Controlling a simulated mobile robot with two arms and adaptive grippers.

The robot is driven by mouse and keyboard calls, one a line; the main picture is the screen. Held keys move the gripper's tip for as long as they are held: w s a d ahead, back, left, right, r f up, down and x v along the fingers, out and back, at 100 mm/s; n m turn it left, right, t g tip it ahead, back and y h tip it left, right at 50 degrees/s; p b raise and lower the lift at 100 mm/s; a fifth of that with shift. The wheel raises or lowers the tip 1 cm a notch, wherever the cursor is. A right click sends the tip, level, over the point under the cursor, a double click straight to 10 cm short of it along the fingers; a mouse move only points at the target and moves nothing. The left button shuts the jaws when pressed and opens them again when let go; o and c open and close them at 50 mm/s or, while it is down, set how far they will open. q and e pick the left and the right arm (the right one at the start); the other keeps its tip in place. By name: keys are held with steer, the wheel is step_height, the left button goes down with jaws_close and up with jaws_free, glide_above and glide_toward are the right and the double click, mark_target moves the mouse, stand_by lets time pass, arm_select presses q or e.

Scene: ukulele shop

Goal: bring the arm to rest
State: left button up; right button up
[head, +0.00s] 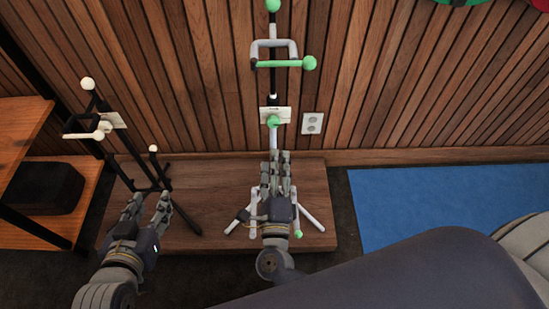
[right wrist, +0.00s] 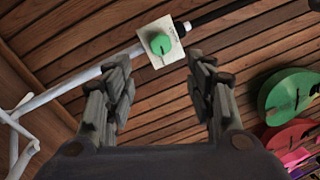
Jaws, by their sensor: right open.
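My right gripper (head: 276,158) is open in the head view, in front of a tall stand with green knobs (head: 275,102). Its fingers overlap the lower pole in that view; I cannot tell whether they touch it. In the right wrist view its two fingers (right wrist: 158,65) are spread with nothing held. The stand's white and black pole with a paper tag and green knob (right wrist: 160,45) crosses beyond the fingertips. My left gripper (head: 149,198) has its fingers apart and empty, in front of a black stand with cream knobs (head: 126,178).
Both stands are on a low wooden platform (head: 213,178) against a slatted wood wall (head: 200,90). A wooden shelf (head: 20,118) with a black box (head: 42,187) is at the left. A blue mat (head: 430,198) lies at the right. Colourful round items (right wrist: 285,98) show in the right wrist view.

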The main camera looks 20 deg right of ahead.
stand_by(0.4)
